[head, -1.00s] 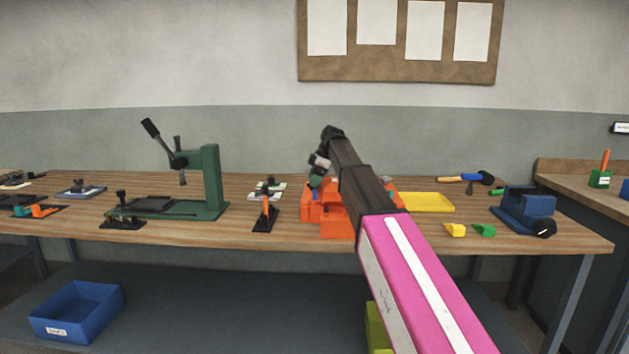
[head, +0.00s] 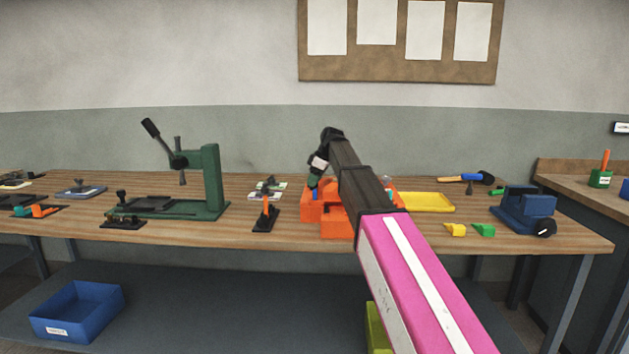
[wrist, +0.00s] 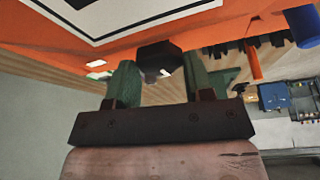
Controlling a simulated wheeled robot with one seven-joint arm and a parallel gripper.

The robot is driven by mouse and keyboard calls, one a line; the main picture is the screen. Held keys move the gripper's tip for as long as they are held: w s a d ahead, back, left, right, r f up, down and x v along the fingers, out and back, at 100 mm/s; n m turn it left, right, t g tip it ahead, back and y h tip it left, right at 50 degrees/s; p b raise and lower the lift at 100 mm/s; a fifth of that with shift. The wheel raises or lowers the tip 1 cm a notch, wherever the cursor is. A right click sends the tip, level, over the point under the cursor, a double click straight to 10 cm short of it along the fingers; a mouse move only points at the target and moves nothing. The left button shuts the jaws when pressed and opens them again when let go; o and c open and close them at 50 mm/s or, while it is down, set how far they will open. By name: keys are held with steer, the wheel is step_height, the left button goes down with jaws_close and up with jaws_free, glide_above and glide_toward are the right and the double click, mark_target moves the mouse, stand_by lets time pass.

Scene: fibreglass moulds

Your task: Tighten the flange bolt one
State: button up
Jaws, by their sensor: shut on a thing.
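An orange mould (head: 335,228) stands on the wooden bench, partly hidden behind my arm; its orange face fills the top of the wrist view (wrist: 200,30). A black hex bolt head (wrist: 158,57) shows against that orange face in the wrist view. My gripper (wrist: 160,77) has green fingers on either side of the bolt head and is shut on it. In the head view my gripper (head: 313,181) is small and low over the left part of the mould, and the bolt cannot be made out. How far the bolt is seated cannot be told.
A green lever press (head: 210,180) stands to the left, with a toggle clamp (head: 265,218) between it and the mould. A yellow tray (head: 427,202), a blue vise (head: 524,210) and a hammer (head: 467,178) lie to the right. A blue bin (head: 75,310) sits below.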

steer(key=shift+m, duration=0.6)
steer(key=o, duration=0.9)
steer(key=shift+r, duration=0.15)
steer(key=v, duration=1)
steer(key=shift+s+d+r, duration=0.15)
steer(key=shift+s+r, duration=0.1)
